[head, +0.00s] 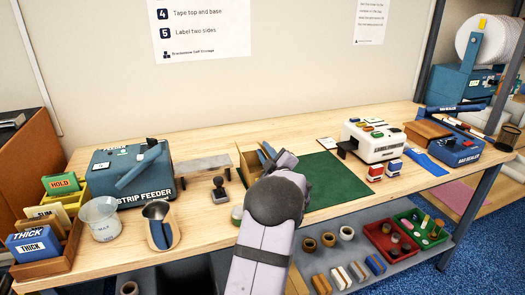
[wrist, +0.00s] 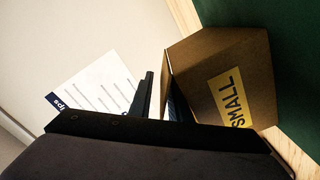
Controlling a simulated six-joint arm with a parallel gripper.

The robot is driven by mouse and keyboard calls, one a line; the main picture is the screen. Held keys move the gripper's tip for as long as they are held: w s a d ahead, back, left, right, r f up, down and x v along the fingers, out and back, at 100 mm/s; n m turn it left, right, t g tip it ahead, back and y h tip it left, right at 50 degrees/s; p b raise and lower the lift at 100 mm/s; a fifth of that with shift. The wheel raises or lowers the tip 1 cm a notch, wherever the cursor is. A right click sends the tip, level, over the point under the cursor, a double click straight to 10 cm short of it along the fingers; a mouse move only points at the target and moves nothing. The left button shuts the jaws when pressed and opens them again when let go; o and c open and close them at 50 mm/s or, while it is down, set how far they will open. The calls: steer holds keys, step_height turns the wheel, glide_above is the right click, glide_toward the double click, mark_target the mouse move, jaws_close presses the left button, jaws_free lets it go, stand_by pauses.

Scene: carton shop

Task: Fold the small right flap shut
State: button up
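A brown carton (wrist: 215,62) with a yellow SMALL label (wrist: 230,96) fills the right of the wrist view, seen tilted. A narrow flap edge (wrist: 166,80) stands up at its left side, with something dark blue just inside. My gripper (wrist: 146,98) is a dark shape with a finger beside that edge; whether it touches cannot be told. In the head view the carton (head: 248,165) stands at the left edge of a green mat (head: 335,182).
A strip feeder (head: 130,170), a stamp (head: 220,190), a beaker (head: 101,218) and a jug (head: 160,225) stand left of the carton. The mat's right part is clear.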

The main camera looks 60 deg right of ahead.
steer(key=shift+f+p, duration=0.2)
steer(key=shift+p, duration=0.3)
steer(key=m+p, duration=0.2)
steer(key=p, duration=0.1)
steer(key=r+m+p, duration=0.1)
steer(key=p, duration=0.1)
steer(key=shift+s+d+r, duration=0.1)
steer(key=shift+s+d, duration=0.15)
steer(key=b+v, duration=0.3)
steer(key=v, duration=0.4)
steer(key=w+a+r+m+g+p, duration=0.15)
steer(key=w+r+g+p, duration=0.25)
steer(key=w+r+p, duration=0.55)
steer(key=w+a+r+y+p, duration=0.2)
steer(key=w+a+r+p, duration=0.1)
steer(key=w+a, duration=0.2)
steer(key=w+a+r+g+y+p, duration=0.1)
steer(key=w+a+r+y+p, duration=0.2)
steer(key=a, duration=0.7)
steer(key=shift+w+r+n+g+p, duration=0.3)
steer(key=shift+w+r+n, duration=0.05)
steer(key=shift+w+r, duration=0.5)
steer(key=shift+a, duration=0.1)
